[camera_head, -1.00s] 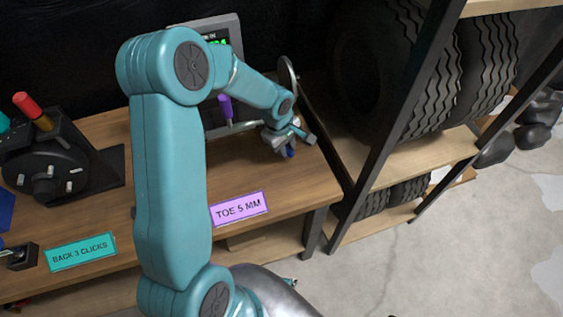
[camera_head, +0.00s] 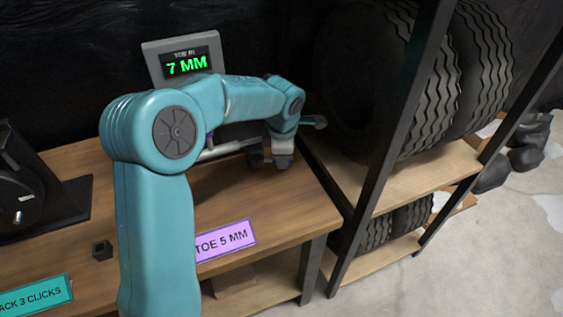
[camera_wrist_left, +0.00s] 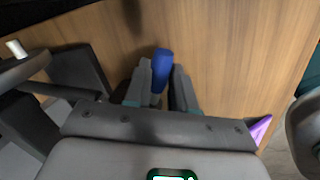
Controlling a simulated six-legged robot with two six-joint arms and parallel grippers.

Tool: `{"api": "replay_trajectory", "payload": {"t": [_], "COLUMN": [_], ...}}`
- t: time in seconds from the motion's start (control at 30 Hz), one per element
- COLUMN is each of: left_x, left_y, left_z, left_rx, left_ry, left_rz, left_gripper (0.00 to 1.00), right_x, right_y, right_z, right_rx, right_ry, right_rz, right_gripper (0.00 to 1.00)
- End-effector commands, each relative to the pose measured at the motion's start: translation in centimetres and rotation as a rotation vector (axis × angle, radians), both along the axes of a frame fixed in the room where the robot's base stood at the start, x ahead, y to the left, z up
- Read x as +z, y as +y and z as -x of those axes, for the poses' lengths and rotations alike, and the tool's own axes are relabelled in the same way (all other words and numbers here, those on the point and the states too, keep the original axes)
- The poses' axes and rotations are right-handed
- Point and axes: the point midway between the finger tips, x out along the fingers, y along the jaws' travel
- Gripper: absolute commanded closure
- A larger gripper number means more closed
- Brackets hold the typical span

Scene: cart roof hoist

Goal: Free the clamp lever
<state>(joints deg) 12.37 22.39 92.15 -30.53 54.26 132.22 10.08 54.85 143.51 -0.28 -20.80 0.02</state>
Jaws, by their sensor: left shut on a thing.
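My left gripper (camera_head: 278,162) is at the right end of the workbench, below the bent teal arm. In the left wrist view its fingers (camera_wrist_left: 163,78) are shut on a short blue handle (camera_wrist_left: 163,56), which looks like the clamp lever. The handle's tip sticks out between the fingers over the wood; its lower part is hidden. In the head view the gripper and arm hide the handle. A silver rod (camera_head: 222,149) runs behind the forearm. The display (camera_head: 187,65) reads 7 MM. My right gripper is not in view.
A purple TOE 5 MM label (camera_head: 226,241) and a teal label (camera_head: 38,296) are on the bench front. A small black block (camera_head: 102,250) stands on the bench (camera_head: 265,215). A black wheel device (camera_head: 25,190) is at left; a tyre rack (camera_head: 395,110) stands close at right.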

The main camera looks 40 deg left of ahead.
Motion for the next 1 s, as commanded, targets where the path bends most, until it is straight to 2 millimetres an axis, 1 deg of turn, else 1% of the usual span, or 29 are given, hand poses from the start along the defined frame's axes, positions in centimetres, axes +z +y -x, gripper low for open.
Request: {"api": "replay_trajectory", "payload": {"t": [0.23,0.67,0.7,0.73,0.77,1.0], "left_x": [0.37,0.47,0.47,0.46,0.42,0.21], "left_y": [0.34,0.43,0.44,0.43,0.41,0.30], "left_z": [-0.39,-0.45,-0.45,-0.44,-0.42,-0.34], "left_rx": [0.048,0.058,0.058,0.058,0.057,0.055], "left_ry": [-0.009,-0.012,-0.012,-0.012,-0.011,-0.005], "left_rz": [-0.005,-0.005,-0.005,-0.005,-0.004,-0.002], "left_gripper": [1.00,1.00,0.62,0.52,0.49,0.49], "right_x": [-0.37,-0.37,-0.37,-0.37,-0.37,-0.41], "right_y": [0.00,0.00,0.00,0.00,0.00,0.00], "right_z": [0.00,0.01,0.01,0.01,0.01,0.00], "right_rx": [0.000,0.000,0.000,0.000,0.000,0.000], "right_ry": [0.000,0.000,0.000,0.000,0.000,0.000], "right_rz": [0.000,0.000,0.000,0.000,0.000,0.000], "right_gripper": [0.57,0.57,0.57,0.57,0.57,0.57]}}
